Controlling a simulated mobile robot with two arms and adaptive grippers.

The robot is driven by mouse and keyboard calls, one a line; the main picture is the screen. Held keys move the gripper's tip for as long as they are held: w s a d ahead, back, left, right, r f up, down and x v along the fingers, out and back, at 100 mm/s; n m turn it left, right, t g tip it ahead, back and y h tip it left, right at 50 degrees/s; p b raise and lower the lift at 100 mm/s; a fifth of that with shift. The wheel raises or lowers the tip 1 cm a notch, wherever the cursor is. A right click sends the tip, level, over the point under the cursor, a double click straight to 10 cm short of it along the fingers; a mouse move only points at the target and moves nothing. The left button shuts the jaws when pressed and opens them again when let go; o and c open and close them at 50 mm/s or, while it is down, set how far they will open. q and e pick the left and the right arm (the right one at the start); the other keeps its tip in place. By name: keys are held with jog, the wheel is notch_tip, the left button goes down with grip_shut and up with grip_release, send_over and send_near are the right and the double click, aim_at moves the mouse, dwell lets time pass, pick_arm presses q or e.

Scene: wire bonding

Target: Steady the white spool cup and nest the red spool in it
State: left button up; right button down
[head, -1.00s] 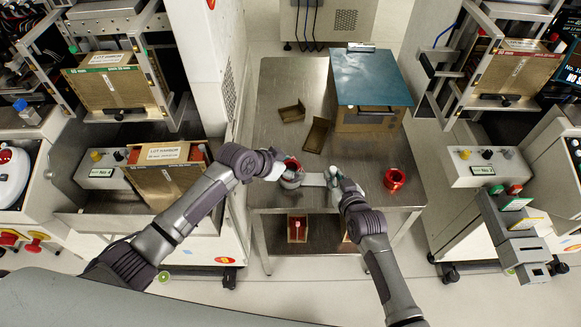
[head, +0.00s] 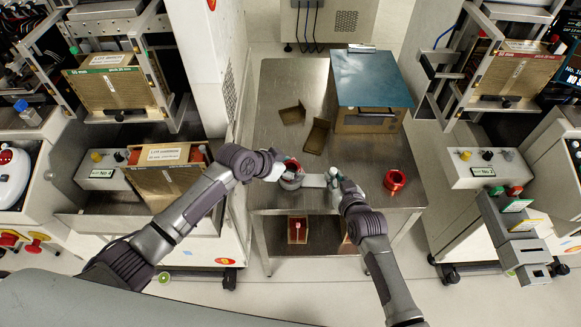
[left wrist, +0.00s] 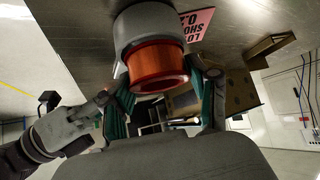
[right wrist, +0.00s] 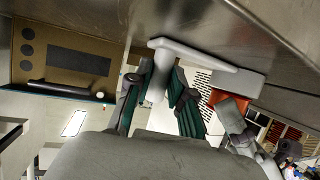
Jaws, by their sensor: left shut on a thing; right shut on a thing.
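The white spool cup (head: 291,183) stands on the steel table, with a flat arm reaching right to an upright handle. My right gripper (right wrist: 158,92) is shut on that handle (right wrist: 163,62). The red spool (left wrist: 157,66) is at the mouth of the cup (left wrist: 147,27), with much of its red side exposed. I cannot tell how deep it sits. My left gripper (left wrist: 165,100) is shut on the red spool from the side away from the cup. In the head view my left gripper (head: 281,168) covers part of the spool.
Another red spool (head: 394,181) stands on the table to the right. A pink label (left wrist: 195,22) lies near the cup. The table (head: 265,130) is clear at left.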

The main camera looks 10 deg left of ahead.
pick_arm(q)
jog(key=shift+f, duration=0.5)
dwell(0.4)
jog(key=shift+r, duration=0.15)
jog(key=shift+r, duration=0.35)
dwell(0.4)
jog(key=shift+d, duration=0.1)
jog(key=shift+f, duration=0.45)
dwell(1.3)
jog(key=shift+r, duration=0.45)
jog(key=shift+r, duration=0.1)
